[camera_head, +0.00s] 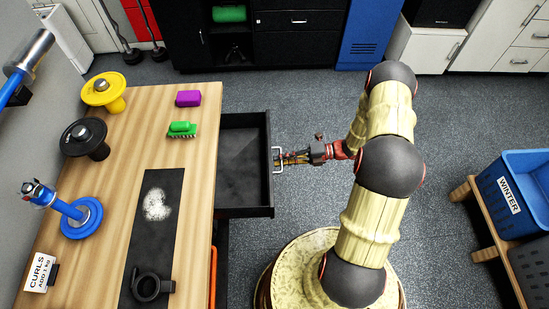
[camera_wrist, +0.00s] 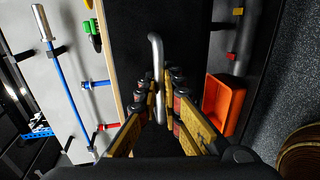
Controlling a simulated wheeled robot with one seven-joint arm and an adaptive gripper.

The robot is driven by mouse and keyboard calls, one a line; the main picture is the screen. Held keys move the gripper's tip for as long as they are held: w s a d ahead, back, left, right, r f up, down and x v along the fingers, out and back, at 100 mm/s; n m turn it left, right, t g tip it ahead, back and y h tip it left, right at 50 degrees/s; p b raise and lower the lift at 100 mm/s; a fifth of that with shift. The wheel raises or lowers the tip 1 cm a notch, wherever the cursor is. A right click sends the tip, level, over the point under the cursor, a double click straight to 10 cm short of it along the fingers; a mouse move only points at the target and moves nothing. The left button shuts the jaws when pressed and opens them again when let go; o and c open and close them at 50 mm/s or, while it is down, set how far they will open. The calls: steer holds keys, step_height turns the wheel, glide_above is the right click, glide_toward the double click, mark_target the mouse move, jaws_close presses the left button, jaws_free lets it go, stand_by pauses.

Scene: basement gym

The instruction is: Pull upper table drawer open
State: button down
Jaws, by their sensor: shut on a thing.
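The upper table drawer (camera_head: 236,150) is a black open box that sticks out from the right side of the wooden table (camera_head: 205,170). It looks empty inside. Its silver handle (camera_head: 275,160) is on the drawer's front. My gripper (camera_head: 290,158) is at that handle with its fingers shut on it. In the wrist view the handle (camera_wrist: 157,60) is a bent metal bar that runs between the two yellow-and-black fingers (camera_wrist: 160,100). The part of the handle between the fingers is partly hidden.
On the table are a green brush (camera_head: 182,129), a purple block (camera_head: 188,98), weight plates and a black mat (camera_head: 165,190) with white powder. A blue bin (camera_head: 515,185) stands on a wooden bench at right. An orange bin (camera_wrist: 222,105) shows below the drawer. Grey floor lies right of the drawer.

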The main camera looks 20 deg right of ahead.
steer(key=c, duration=2.3)
jaws_free()
steer(key=v, duration=1.2)
